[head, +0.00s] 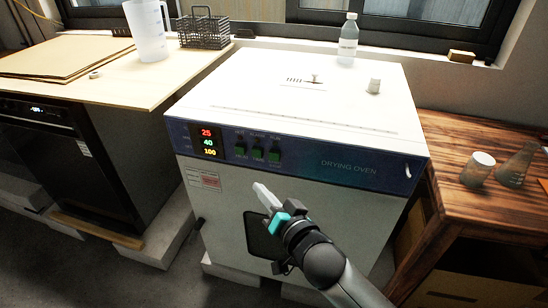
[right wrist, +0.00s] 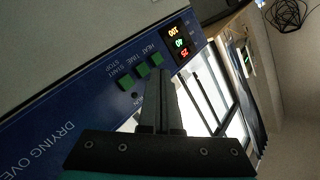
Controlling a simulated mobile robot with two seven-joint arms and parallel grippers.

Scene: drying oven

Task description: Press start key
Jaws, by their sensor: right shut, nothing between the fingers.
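The white drying oven (head: 300,100) has a blue front panel with three green keys beside a number display (head: 208,142). The start key (head: 274,156) is the green key farthest from the display. In the right wrist view the panel looks upside down, and the start key (right wrist: 126,84) sits beside its START/STOP label. My right gripper (head: 259,189) is shut and empty, below the keys and in front of the oven. In the right wrist view its fingertips (right wrist: 161,72) overlap the panel near the heat key (right wrist: 157,60); contact cannot be told. My left gripper is not in view.
A bottle (head: 348,40) and a small white cap-like piece (head: 374,86) stand on the oven top. A wooden table (head: 475,135) with glassware is at right. A pale bench (head: 110,75) with a pitcher and wire rack is at left.

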